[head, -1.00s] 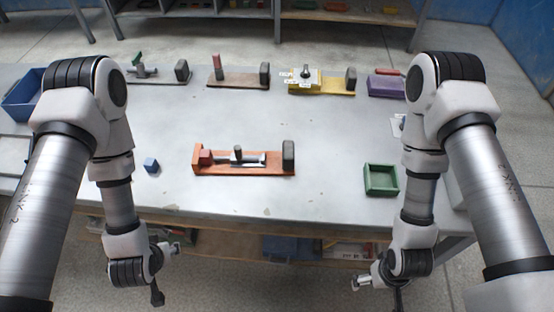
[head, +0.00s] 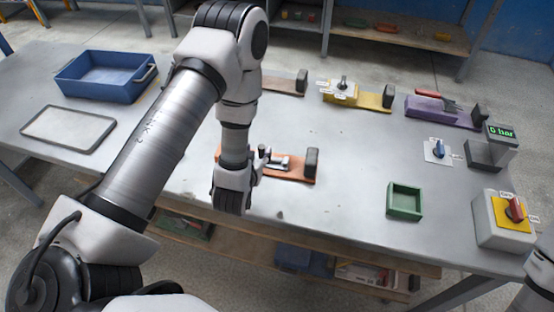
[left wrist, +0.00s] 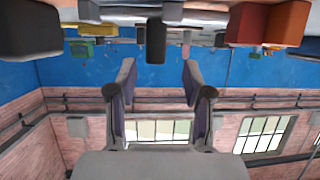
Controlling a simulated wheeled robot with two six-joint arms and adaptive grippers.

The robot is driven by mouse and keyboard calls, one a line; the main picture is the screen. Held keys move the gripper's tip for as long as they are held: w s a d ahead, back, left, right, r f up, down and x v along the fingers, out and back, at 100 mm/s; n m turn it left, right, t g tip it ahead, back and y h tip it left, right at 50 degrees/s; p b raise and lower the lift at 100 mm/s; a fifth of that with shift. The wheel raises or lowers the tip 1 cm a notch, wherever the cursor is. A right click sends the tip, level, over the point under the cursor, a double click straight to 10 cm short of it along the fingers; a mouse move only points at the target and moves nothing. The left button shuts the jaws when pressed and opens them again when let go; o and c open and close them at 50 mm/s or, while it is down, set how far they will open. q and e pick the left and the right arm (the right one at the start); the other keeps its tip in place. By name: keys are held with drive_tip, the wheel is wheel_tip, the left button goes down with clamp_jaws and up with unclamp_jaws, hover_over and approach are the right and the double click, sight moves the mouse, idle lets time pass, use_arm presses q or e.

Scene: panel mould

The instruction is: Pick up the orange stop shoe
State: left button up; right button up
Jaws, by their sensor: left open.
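The orange stop shoe (head: 292,174) lies on the grey bench, a long flat orange base with a dark block (head: 311,162) at its right end. A metal part with a dark upright pin sits on its middle. My left gripper (head: 262,158) is at the shoe's middle. It is open (left wrist: 157,85), with the pin seen between and beyond its fingers. My right gripper is out of view.
A blue tray (head: 84,88) and a flat grey tray (head: 50,138) are at the left. Yellow (head: 372,101) and purple (head: 428,110) bases stand behind. A green tray (head: 390,203) and a switch box (head: 487,231) are at the right. Bench between is clear.

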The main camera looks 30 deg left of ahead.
use_arm(q)
drive_tip(key=shift+x, duration=1.15)
drive_tip(key=shift+w, duration=0.1)
clamp_jaws()
